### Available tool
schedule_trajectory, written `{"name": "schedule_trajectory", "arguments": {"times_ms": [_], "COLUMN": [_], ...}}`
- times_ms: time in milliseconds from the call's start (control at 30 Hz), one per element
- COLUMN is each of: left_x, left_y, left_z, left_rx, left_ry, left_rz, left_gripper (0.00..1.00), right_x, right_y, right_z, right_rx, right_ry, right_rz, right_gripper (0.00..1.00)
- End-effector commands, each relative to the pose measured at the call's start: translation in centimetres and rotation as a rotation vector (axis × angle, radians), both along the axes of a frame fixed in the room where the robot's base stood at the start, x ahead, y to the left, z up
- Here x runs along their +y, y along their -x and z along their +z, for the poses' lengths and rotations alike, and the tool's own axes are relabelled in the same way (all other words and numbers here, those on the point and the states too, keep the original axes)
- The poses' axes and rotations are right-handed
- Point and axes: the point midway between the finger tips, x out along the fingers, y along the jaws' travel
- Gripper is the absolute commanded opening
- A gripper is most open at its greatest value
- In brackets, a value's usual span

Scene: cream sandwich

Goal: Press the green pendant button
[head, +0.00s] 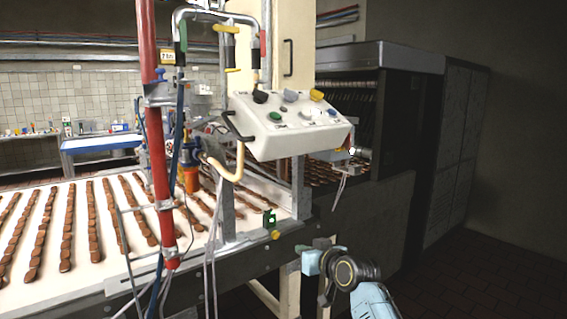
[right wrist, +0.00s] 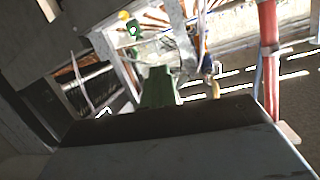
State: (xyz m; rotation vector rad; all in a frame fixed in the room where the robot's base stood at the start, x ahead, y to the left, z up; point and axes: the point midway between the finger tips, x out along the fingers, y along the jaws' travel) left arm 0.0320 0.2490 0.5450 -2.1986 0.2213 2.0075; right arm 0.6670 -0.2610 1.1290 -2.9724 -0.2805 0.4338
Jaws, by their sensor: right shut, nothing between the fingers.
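A small green button unit (head: 269,218) with a bright face is fixed at the near edge of the conveyor, just above a small yellow knob (head: 275,235). The green unit also shows at the top of the right wrist view (right wrist: 134,29), beside the yellow knob (right wrist: 124,15). My right gripper (head: 303,249) is to the right of and below the green unit, apart from it. In the right wrist view its greenish fingers (right wrist: 160,84) are together and empty. My left gripper is not in view.
A conveyor (head: 90,270) carries rows of brown biscuits. A white control panel (head: 285,125) with several coloured knobs stands above it. A red post (head: 155,130) and hanging cables stand left of the green unit. A dark machine (head: 400,130) is at the right. Floor at lower right is clear.

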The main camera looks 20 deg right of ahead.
Motion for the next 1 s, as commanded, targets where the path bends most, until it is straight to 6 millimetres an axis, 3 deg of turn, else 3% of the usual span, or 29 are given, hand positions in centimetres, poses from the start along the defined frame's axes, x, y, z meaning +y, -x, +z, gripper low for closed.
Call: {"name": "schedule_trajectory", "arguments": {"times_ms": [33, 100, 200, 333, 400, 500, 833, 1000], "left_x": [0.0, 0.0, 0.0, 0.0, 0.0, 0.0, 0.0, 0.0], "left_y": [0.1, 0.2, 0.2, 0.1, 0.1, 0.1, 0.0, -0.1], "left_z": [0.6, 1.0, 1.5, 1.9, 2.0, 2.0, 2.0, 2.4], "left_rx": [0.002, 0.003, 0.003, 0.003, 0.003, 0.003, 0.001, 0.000], "left_ry": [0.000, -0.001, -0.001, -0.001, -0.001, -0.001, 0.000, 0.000], "left_rz": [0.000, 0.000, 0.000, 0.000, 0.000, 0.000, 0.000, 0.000], "left_gripper": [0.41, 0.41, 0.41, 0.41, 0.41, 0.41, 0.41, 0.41], "right_x": [-0.1, -0.1, 0.0, 0.1, 0.2, 0.2, 0.2, 0.6], "right_y": [-0.4, 0.0, 1.9, 4.7, 5.8, 6.5, 6.6, 5.6], "right_z": [7.1, 15.0, 24.2, 31.9, 34.1, 35.5, 35.7, 36.1], "right_rx": [-0.098, -0.212, -0.351, -0.478, -0.517, -0.544, -0.547, -0.546], "right_ry": [-0.011, -0.016, -0.017, -0.006, 0.000, 0.005, 0.005, 0.002], "right_rz": [0.017, 0.046, 0.087, 0.125, 0.137, 0.146, 0.147, 0.146], "right_gripper": [0.00, 0.00, 0.00, 0.00, 0.00, 0.00, 0.00, 0.00]}}
